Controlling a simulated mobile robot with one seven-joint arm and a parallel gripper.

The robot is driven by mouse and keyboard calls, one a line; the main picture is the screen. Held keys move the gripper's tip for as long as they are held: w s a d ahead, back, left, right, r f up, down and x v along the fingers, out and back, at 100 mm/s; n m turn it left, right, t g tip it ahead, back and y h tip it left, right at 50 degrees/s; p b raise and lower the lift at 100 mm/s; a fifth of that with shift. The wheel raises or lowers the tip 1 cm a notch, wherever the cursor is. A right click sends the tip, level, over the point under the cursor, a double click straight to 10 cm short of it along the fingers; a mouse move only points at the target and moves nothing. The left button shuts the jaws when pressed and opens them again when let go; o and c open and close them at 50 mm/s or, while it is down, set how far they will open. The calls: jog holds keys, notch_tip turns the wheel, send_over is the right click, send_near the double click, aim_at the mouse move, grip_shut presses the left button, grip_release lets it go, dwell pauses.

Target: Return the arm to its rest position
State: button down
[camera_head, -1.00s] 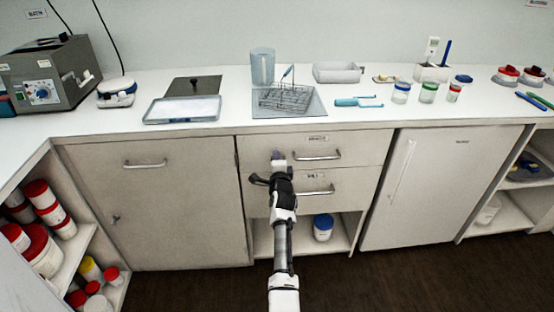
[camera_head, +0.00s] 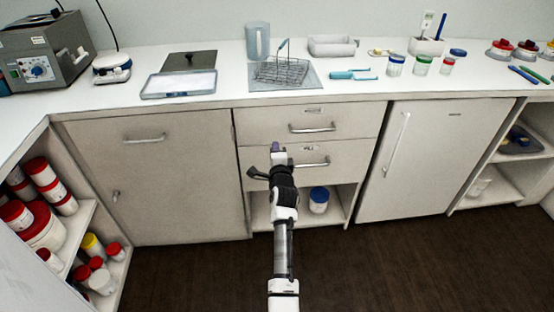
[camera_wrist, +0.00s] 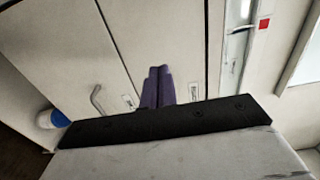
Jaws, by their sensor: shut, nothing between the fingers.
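My gripper (camera_head: 276,148) is in front of the drawer fronts below the counter, near the middle of the head view. My arm reaches up to it from the bottom of the picture. In the wrist view the two purple fingers (camera_wrist: 158,86) lie together with nothing between them. Behind them are the pale drawer fronts. The lower drawer handle (camera_head: 312,163) is just right of my gripper in the head view, and the upper drawer handle (camera_head: 312,128) is above it. Both drawers look shut.
The white counter (camera_head: 215,113) holds a wire rack (camera_head: 283,71), a tray (camera_head: 180,84) and several jars. A blue-lidded tub (camera_head: 319,200) stands on the open shelf below the drawers. Red-lidded jars (camera_head: 41,225) fill the left shelves. The dark floor (camera_head: 190,280) in front is clear.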

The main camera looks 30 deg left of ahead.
jog(key=shift+v, duration=2.15)
